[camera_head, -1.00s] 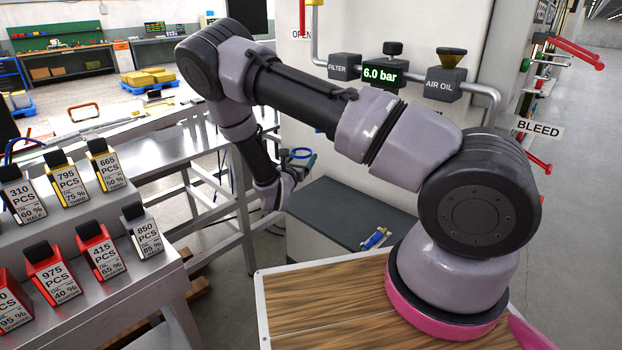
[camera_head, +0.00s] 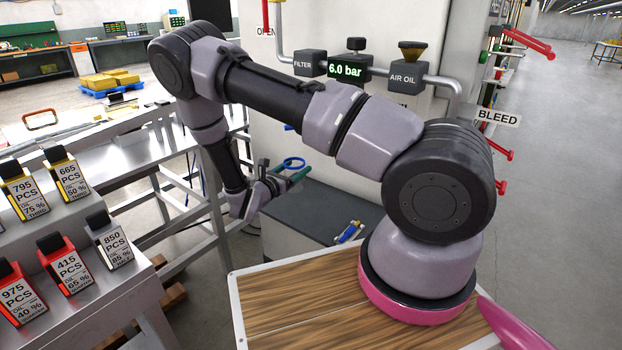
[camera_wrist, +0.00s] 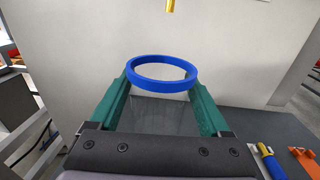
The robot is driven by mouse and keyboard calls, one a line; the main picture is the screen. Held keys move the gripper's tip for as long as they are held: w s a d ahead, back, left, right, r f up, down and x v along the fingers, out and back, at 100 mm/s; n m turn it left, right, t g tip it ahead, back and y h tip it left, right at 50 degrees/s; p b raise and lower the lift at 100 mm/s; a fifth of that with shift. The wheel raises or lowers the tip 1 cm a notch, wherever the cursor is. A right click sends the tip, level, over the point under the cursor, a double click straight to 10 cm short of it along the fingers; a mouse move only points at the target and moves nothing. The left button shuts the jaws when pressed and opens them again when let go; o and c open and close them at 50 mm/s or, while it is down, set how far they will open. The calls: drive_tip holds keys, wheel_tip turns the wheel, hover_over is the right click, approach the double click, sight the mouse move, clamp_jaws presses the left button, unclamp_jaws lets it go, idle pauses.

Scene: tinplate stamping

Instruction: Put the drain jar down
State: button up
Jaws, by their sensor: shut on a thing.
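The drain jar is clear, with a thick blue rim (camera_wrist: 162,84). The rim also shows in the head view (camera_head: 288,164), by the cabinet wall. My gripper (camera_wrist: 162,76) has green fingers, one on each side of the jar just below the rim, and is shut on it. In the head view my gripper (camera_head: 290,176) holds the jar above the left part of the dark grey bench top (camera_head: 300,212). The jar's clear body is hard to see, and its bottom is hidden behind my gripper, so I cannot tell its exact height above the bench top.
A blue and yellow item (camera_head: 349,232) lies on the bench top at right, with an orange item (camera_wrist: 304,160) beside it in the wrist view. The pale cabinet wall stands close behind. A metal table frame (camera_head: 190,170) is at left. The bench top's middle looks clear.

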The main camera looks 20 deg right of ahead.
drive_tip(key=x, duration=0.8)
drive_tip(key=f, duration=0.6)
drive_tip(key=shift+s+d+f, duration=0.25)
drive_tip(key=shift+d+f, duration=0.05)
drive_tip(key=shift+w+f, duration=0.15)
drive_tip(key=shift+f, duration=0.05)
drive_tip(key=shift+f, duration=0.15)
drive_tip(key=o, duration=1.2)
drive_tip(key=shift+d, duration=0.1)
